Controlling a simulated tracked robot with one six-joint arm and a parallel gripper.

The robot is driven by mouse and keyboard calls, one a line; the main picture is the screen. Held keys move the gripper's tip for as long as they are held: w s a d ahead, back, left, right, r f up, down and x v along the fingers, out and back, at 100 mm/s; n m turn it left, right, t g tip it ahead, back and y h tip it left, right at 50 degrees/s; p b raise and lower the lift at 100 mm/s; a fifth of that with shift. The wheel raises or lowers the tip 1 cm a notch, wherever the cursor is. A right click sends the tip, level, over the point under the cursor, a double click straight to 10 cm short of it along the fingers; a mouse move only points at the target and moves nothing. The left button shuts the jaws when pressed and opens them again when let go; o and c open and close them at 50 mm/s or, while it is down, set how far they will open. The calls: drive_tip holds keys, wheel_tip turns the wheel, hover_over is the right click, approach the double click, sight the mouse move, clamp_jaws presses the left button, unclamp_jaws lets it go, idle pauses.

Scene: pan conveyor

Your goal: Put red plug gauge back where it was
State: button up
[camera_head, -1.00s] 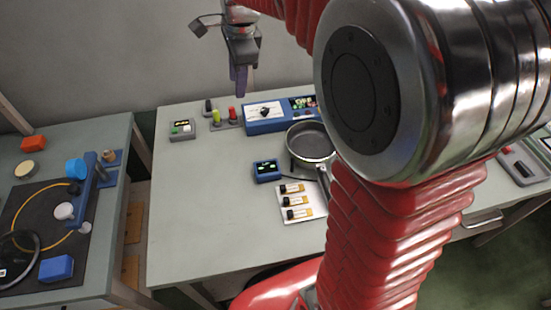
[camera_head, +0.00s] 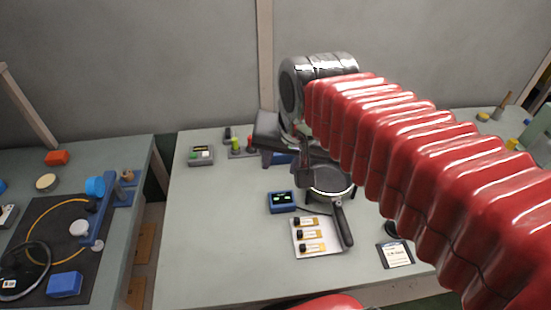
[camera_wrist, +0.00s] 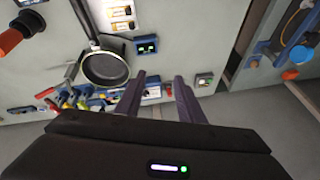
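The red plug gauge (camera_head: 249,142) stands upright at the back of the table in the head view, beside a green gauge (camera_head: 236,144) on a small grey stand. It is small there and close to my dark wrist, which covers the area to its right. Small coloured items show beyond the fingertips, partly hidden by the fingers, too small to tell apart.
A black pan (camera_head: 330,180), blue display box (camera_head: 281,202) and white card with several labelled pieces (camera_head: 303,240) lie in front. A grey box (camera_head: 200,155) stands left of the stand. The front left tabletop is clear. A second table (camera_head: 120,225) stands at left.

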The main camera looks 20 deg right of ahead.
drive_tip(key=s+f+n, duration=0.3)
drive_tip(key=s+n, duration=0.2)
drive_tip(key=s, duration=0.1)
drive_tip(key=shift+t, duration=0.4)
drive_tip(key=shift+s, duration=0.1)
drive_tip(key=shift+c, duration=0.5)
idle(1.4)
